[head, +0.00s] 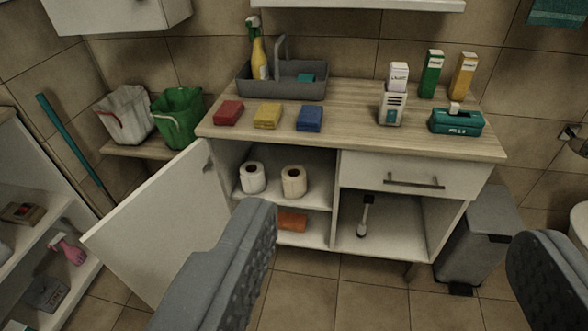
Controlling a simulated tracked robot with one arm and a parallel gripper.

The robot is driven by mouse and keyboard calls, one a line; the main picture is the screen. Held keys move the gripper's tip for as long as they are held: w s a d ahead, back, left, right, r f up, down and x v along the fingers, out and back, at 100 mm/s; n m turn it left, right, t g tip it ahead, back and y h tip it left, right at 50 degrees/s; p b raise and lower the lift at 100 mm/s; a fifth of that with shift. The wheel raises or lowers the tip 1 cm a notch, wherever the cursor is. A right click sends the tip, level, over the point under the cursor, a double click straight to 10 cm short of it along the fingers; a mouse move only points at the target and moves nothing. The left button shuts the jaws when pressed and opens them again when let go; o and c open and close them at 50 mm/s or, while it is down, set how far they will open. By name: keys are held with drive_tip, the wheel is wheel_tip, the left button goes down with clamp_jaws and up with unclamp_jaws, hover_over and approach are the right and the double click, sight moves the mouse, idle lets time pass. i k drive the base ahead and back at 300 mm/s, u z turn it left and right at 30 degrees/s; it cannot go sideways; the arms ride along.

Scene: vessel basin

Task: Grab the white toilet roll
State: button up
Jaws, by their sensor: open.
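The white toilet roll (252,178) stands upright on the upper shelf inside the open left compartment of the cabinet (336,205). A cream or beige roll (294,181) stands just to its right, with a small gap between them. My gripper (395,255) is open and empty, in front of the cabinet, with its two grey fingers wide apart. The left finger's tip is below the rolls in the picture and covers part of the lower shelf. Neither finger appears to touch a roll.
The open white door (150,225) stands out at the left of the compartment. An orange item (291,220) lies on the shelf below. Sponges, a grey caddy (285,85) and bottles stand on the countertop. A grey bin (478,240) stands at the right.

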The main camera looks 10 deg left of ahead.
sight(252, 179)
drive_tip(key=z, duration=2.1)
drive_tip(key=k, duration=0.95)
drive_tip(key=u, duration=1.7)
drive_tip(key=i, duration=0.85)
